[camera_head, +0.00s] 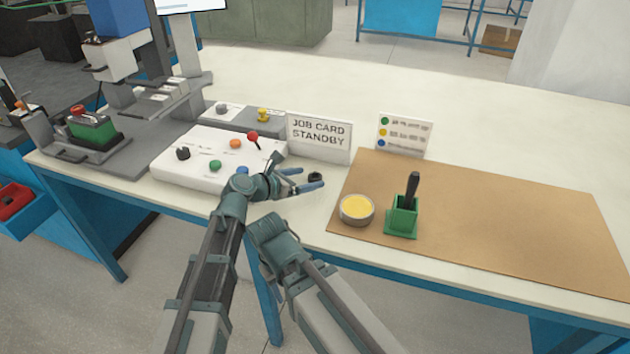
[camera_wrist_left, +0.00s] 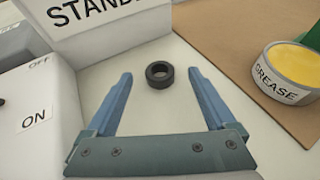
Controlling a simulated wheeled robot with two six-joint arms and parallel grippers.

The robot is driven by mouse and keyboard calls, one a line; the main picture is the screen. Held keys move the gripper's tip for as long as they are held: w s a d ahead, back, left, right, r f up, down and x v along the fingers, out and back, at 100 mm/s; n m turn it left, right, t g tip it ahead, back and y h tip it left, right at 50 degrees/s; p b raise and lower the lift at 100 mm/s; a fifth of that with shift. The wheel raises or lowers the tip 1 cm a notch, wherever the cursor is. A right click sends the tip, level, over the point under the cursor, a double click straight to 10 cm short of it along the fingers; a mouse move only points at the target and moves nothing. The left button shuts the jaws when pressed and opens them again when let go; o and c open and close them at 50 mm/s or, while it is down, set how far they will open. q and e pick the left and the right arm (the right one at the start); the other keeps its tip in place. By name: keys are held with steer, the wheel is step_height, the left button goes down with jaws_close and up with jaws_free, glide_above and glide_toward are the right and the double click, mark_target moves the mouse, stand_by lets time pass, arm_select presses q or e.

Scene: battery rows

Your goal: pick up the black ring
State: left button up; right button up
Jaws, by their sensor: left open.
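The black ring (camera_head: 315,177) lies flat on the pale bench top, between the white control box and the brown mat. In the left wrist view, the ring (camera_wrist_left: 160,84) sits midway between the tips of my left gripper (camera_wrist_left: 161,74), with a clear gap on each side. The head view also shows my left gripper (camera_head: 310,178) low over the bench at the ring, its two blue fingers apart and empty. My right gripper cannot be made out.
The job card sign (camera_head: 319,138) stands just behind the ring. The white control box (camera_head: 205,172) with coloured knobs is to the left. The brown mat (camera_head: 500,205) on the right holds the grease tin (camera_head: 357,210) and a green holder (camera_head: 403,218) with a black-handled tool.

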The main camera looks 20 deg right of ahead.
arm_select(q)
steer(key=x, duration=0.2)
steer(key=shift+w+d+f, duration=0.1)
steer(key=shift+w+d, duration=0.05)
steer(key=shift+d, duration=0.05)
steer(key=c, duration=1.4)
step_height(320, 180, up, 2)
steer(key=shift+r+p, duration=0.1)
steer(key=shift+p, duration=0.7)
jaws_close()
steer(key=shift+r+p, duration=1)
steer(key=s+a, duration=0.3)
steer(key=a, duration=0.1)
steer(key=s+a, duration=0.2)
steer(key=a, duration=0.3)
steer(key=s+a+r+p, duration=0.1)
steer(key=s+a, duration=0.2)
steer(key=a, duration=0.1)
steer(key=shift+s+a, duration=0.3)
steer(key=shift+s, duration=0.05)
